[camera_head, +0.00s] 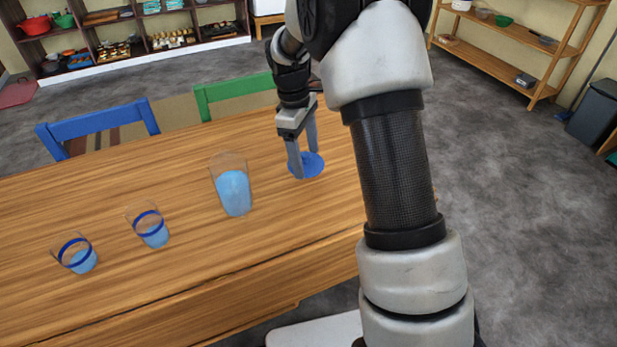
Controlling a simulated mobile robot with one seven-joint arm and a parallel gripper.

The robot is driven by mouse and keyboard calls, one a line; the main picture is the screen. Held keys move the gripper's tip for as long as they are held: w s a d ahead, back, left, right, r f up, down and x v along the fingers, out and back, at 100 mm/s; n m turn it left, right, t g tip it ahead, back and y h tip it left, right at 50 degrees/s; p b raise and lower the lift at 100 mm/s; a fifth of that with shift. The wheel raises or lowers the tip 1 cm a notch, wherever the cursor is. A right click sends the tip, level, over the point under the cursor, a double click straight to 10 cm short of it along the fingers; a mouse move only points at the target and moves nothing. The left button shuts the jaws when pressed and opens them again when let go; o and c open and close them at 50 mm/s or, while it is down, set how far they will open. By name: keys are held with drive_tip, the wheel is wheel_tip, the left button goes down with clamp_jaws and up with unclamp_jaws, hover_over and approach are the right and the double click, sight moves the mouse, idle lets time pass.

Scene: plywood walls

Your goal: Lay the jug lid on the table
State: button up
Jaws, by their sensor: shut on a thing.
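The jug lid (310,168) is a flat blue disc. It is at or very close to the surface of the wooden table (120,205), to the right of the jug; I cannot tell if it touches the wood. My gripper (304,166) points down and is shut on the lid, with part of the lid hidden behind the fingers. The jug (233,187) is a clear, open-topped vessel with light blue liquid in it, standing upright on the table to the left of my gripper.
Two clear glasses with blue bands, a nearer-left one (76,254) and another (149,227), hold blue liquid left of the jug. A blue chair (98,124) and a green chair (228,91) stand behind the table. My arm hides the table's right end.

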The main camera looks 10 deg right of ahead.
sight(304, 164)
drive_tip(key=shift+f+b, duration=0.65)
drive_tip(key=shift+f, duration=2.45)
drive_tip(key=shift+f, duration=0.1)
drive_tip(key=shift+f, duration=0.1)
drive_tip(key=o, duration=1)
